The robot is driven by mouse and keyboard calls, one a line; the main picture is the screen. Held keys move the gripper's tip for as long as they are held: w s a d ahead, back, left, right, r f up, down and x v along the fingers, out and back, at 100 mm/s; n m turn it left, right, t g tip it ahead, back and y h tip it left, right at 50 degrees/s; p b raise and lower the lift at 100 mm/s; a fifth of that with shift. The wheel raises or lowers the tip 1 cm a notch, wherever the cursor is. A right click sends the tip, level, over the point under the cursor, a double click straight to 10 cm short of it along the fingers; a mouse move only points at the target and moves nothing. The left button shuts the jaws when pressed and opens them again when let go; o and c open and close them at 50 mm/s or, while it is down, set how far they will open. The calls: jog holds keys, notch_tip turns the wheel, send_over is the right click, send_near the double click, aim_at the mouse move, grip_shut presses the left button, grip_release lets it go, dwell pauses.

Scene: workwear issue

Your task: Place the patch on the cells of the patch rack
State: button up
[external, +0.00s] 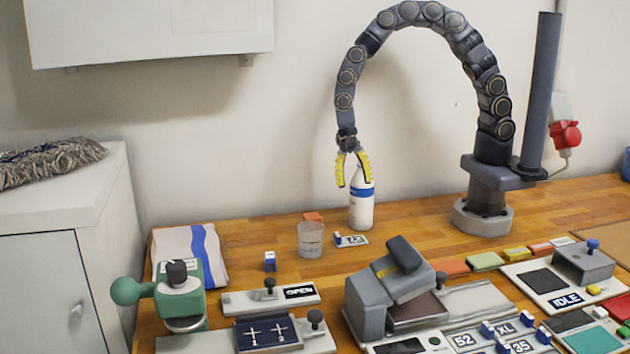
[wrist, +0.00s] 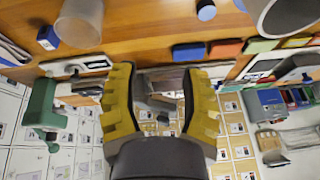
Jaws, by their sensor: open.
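A small white patch (external: 352,241) with dark digits and a blue grip lies loose on the wooden bench, right of the clear cup. What looks like the patch rack (external: 490,343) is at the front right, with similar tiles reading 52, XL and 35 on it. My gripper (external: 354,183) hangs with yellow fingers pointing down, open and empty, above and behind the patch and in front of the white bottle. In the wrist view my gripper (wrist: 160,75) shows its two fingers well apart, with nothing between them. I cannot tell the patch for certain there.
The white bottle (external: 361,208) and the clear cup (external: 311,240) stand close to the patch. A grey press (external: 372,306) stands between the patch and the rack. A small blue-and-white piece (external: 270,261) is at left. Coloured blocks line up behind the rack, including a green one (external: 486,261).

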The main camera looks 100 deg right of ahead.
aim_at(337, 234)
jog(key=w+d+f, duration=0.1)
jog(key=f, duration=0.1)
jog(key=d+f+n, duration=0.1)
jog(key=f, duration=0.2)
jog(key=w+d+f+n, duration=0.1)
jog(key=f, duration=0.1)
jog(key=shift+w+d+f+t, duration=0.25)
jog(key=shift+w+d+t, duration=0.05)
jog(key=shift+d, duration=0.1)
jog(key=x, duration=0.7)
jog(key=shift+w+f, duration=0.35)
jog(key=shift+f, duration=0.05)
grip_shut()
